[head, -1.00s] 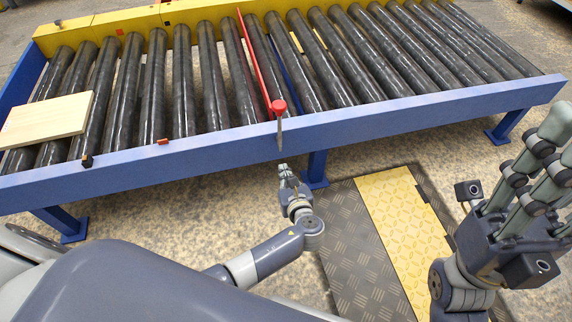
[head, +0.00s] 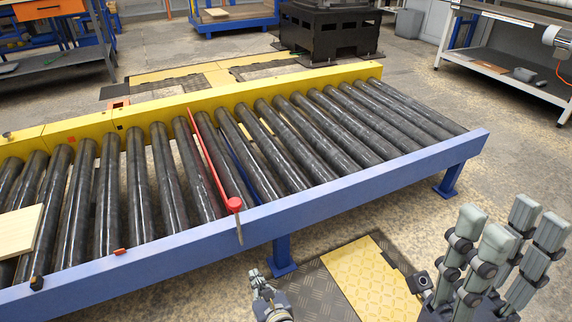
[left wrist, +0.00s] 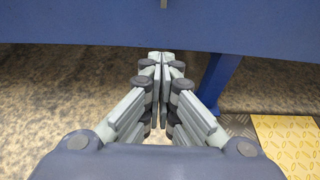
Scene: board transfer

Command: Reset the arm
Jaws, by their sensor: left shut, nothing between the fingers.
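My left gripper (head: 262,283) is low in front of the roller conveyor (head: 285,217), below its blue front rail. In the left wrist view its fingers (left wrist: 166,62) are shut with nothing between them, in front of the blue rail (left wrist: 90,22). My right gripper (head: 492,245) is large at the lower right of the head view, fingers pointing up and spread apart, with nothing seen between them. A pale wooden board (head: 18,232) lies on the rollers at the left edge, partly cut off by the frame.
A red bar (head: 208,160) lies across the rollers. A conveyor leg (head: 281,258) stands just beyond my left gripper. A yellow and dark floor plate (head: 362,278) lies between the grippers. A workbench (head: 505,65) and a dark machine base (head: 325,35) stand further back.

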